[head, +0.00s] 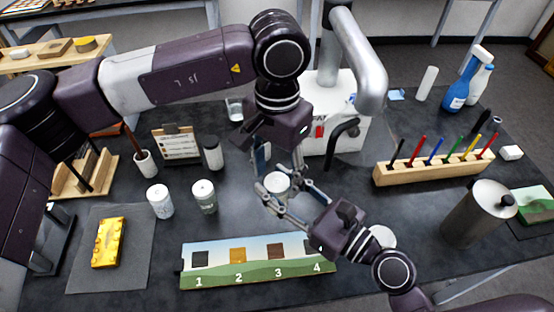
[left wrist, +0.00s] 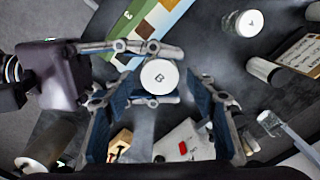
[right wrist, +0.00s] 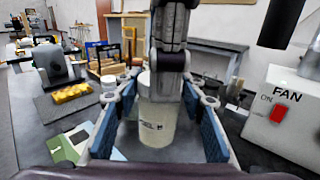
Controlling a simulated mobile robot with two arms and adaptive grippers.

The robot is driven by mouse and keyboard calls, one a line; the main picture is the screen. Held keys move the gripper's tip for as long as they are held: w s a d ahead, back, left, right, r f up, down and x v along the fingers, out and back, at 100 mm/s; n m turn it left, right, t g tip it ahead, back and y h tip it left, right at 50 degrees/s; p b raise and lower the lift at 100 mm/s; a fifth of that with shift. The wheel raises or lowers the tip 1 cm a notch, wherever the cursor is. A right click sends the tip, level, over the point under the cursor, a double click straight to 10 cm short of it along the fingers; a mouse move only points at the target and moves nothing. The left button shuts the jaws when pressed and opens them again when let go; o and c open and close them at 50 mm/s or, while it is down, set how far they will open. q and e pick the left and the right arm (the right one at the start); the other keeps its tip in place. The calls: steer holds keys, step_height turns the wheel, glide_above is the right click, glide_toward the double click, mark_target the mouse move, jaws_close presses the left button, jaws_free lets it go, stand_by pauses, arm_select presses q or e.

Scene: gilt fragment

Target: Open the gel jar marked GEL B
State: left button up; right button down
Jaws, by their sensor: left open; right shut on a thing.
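The gel jar has a round white lid marked B, seen from above in the left wrist view (left wrist: 158,77). The lid sits on the jar. My right gripper (head: 277,190) is shut around the jar's body and holds it upright; the pale translucent body shows between its fingers in the right wrist view (right wrist: 158,125). My left gripper (head: 275,168) points down from above, open, with its fingers spread over the lid. In the head view the two grippers partly hide the jar (head: 277,182).
Two similar white-lidded jars (head: 160,201) (head: 204,196) stand to the left. A numbered board (head: 258,268) lies in front. A fan unit (head: 340,130) stands behind the grippers. A pen rack (head: 435,168) and a metal canister (head: 478,213) are at the right.

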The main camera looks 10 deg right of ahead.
arm_select(q)
steer(key=shift+f, duration=0.35)
steer(key=shift+c, duration=0.7)
steer(key=c, duration=1.1)
steer(key=n, duration=0.3)
steer(key=shift+n, duration=0.3)
steer(key=o, duration=1.3)
steer(key=shift+c, duration=0.2)
steer(key=shift+o, duration=0.3)
steer(key=shift+r, duration=0.15)
